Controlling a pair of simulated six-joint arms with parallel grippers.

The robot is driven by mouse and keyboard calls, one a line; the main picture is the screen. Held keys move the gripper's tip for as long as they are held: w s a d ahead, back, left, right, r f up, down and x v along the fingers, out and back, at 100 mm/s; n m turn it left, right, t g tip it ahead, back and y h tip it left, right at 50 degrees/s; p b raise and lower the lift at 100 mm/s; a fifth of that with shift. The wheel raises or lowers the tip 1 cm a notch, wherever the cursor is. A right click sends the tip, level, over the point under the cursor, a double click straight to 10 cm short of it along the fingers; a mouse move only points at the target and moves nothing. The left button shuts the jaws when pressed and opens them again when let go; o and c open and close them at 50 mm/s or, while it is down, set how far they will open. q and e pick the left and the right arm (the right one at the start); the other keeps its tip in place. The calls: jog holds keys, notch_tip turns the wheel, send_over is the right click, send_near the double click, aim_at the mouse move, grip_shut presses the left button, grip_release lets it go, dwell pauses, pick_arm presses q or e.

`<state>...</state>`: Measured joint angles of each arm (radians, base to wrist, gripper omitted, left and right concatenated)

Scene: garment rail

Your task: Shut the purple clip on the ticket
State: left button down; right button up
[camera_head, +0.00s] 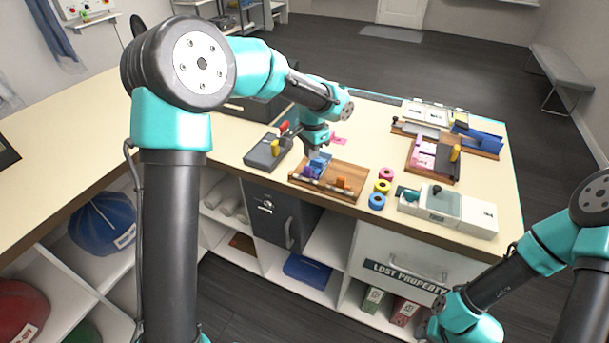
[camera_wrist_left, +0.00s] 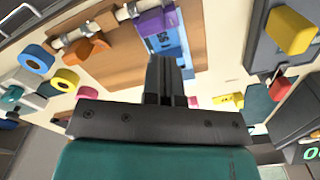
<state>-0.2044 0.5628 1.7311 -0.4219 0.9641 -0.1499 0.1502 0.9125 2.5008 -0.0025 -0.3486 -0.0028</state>
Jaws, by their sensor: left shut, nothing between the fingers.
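The purple clip (camera_head: 308,173) sits on the rail at the front of a small wooden board (camera_head: 352,176). In the left wrist view the purple clip (camera_wrist_left: 156,24) lies across the rail end of a blue ticket (camera_wrist_left: 168,48) with printed marks. I cannot tell whether its jaw is open or closed. The blue ticket (camera_head: 321,159) lies on the board behind the clip in the head view. My left gripper (camera_head: 311,152) is shut and empty, pointing down above the ticket; its fingers (camera_wrist_left: 166,72) show beside the ticket in the wrist view. My right gripper is not visible.
An orange clip (camera_head: 343,183) is on the same rail. A grey box with a yellow knob (camera_head: 275,147) stands left of the board. Pink, yellow (camera_head: 382,187) and blue rings lie to its right. A white-grey case (camera_head: 447,205) and another wooden board (camera_head: 437,168) are farther right.

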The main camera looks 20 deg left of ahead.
pick_arm(q)
jog(key=shift+s+r, duration=0.2)
jog(key=shift+r, duration=1.05)
jog(key=shift+s+r, duration=0.2)
jog(key=shift+r, duration=1)
